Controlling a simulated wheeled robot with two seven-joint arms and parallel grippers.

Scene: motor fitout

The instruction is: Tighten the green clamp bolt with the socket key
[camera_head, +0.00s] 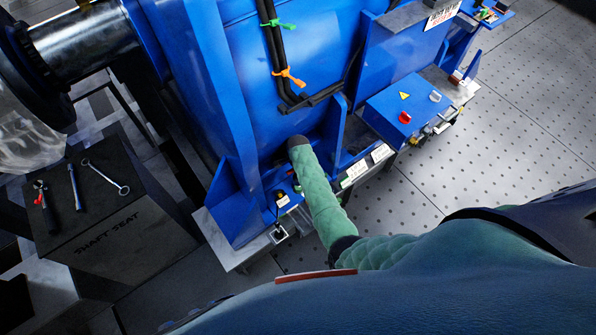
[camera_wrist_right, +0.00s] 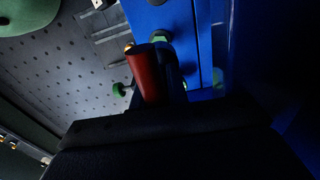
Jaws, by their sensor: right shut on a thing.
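My right gripper (camera_wrist_right: 165,95) shows only in part, as a dark body across the bottom of the right wrist view. It is shut on a red-handled tool (camera_wrist_right: 147,72), which appears to be the socket key. The tool's far end is hidden. A green bolt head (camera_wrist_right: 160,37), likely the clamp bolt, shows just beyond the red handle by a blue plate. I cannot tell whether the tool touches it. In the head view my right arm reaches to the foot of the blue motor housing (camera_head: 235,60), and its gripper is hidden. My left gripper is out of view.
A second green knob (camera_wrist_right: 118,89) is left of the red handle. A dark block marked SHAFT SEAT (camera_head: 125,235) holds a spanner (camera_head: 105,179) and other tools. A blue box with a red button (camera_head: 405,117) stands right of my arm. Open perforated floor (camera_head: 500,130) lies right.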

